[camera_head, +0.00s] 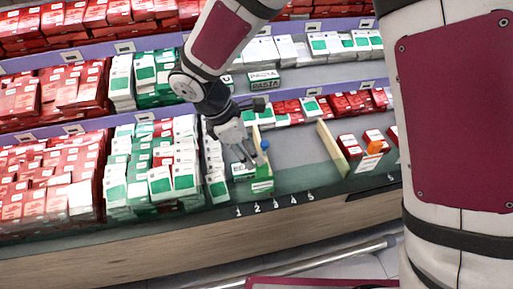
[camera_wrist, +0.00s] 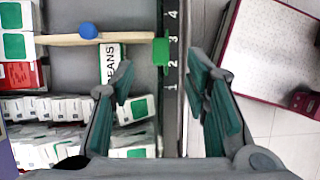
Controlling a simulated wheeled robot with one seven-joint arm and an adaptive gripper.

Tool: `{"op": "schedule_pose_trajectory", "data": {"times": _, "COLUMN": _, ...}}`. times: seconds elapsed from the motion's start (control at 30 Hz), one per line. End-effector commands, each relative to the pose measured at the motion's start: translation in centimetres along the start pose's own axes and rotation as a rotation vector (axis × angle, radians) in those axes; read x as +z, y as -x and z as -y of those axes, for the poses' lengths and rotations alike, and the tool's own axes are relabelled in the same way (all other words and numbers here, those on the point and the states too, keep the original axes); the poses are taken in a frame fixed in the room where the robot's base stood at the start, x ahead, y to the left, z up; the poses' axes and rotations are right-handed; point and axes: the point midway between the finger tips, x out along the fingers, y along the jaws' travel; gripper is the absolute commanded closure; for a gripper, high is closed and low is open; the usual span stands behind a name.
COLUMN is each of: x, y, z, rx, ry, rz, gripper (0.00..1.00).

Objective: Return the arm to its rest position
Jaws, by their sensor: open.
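My gripper (camera_head: 245,157) hangs over the front part of the lower shelf, beside a wooden divider with a blue knob (camera_head: 261,172). Its two fingers stand apart with nothing between them, as the wrist view also shows (camera_wrist: 160,75). In the wrist view, the divider (camera_wrist: 62,40) lies above the left finger, with its green end piece at the shelf's front edge. A box marked "BEANS" (camera_wrist: 110,65) lies against the divider, partly behind the left finger. My arm reaches down to the gripper from the top of the head view.
White and green boxes (camera_head: 160,180) and red boxes (camera_head: 50,180) crowd the shelf at left. A second wooden divider (camera_head: 332,150) and an orange item (camera_head: 374,147) stand at right. Bare shelf (camera_head: 295,160) lies between the dividers. Tiled floor (camera_wrist: 285,145) lies in front.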

Motion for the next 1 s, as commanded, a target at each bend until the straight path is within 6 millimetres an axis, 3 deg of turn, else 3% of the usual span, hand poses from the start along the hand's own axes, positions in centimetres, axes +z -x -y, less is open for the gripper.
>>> {"op": "schedule_pose_trajectory", "data": {"times": 0.23, "x": 0.1, "y": 0.4, "z": 0.0, "rx": 0.0, "ry": -0.004, "rz": -0.001, "gripper": 0.57}}
{"op": "schedule_pose_trajectory", "data": {"times": 0.37, "x": 1.9, "y": 1.6, "z": 0.3, "rx": 0.005, "ry": -0.067, "rz": -0.002, "gripper": 0.57}}
{"op": "schedule_pose_trajectory", "data": {"times": 0.47, "x": 5.2, "y": 3.7, "z": 1.2, "rx": 0.011, "ry": -0.185, "rz": -0.007, "gripper": 0.57}}
{"op": "schedule_pose_trajectory", "data": {"times": 0.67, "x": 12.9, "y": 8.5, "z": 4.8, "rx": 0.018, "ry": -0.517, "rz": -0.04, "gripper": 0.57}}
{"op": "schedule_pose_trajectory", "data": {"times": 0.8, "x": 17.4, "y": 11.4, "z": 8.3, "rx": 0.02, "ry": -0.755, "rz": -0.079, "gripper": 0.57}}
{"op": "schedule_pose_trajectory", "data": {"times": 1.0, "x": 22.3, "y": 14.8, "z": 13.9, "rx": 0.019, "ry": -1.093, "rz": -0.161, "gripper": 0.57}}
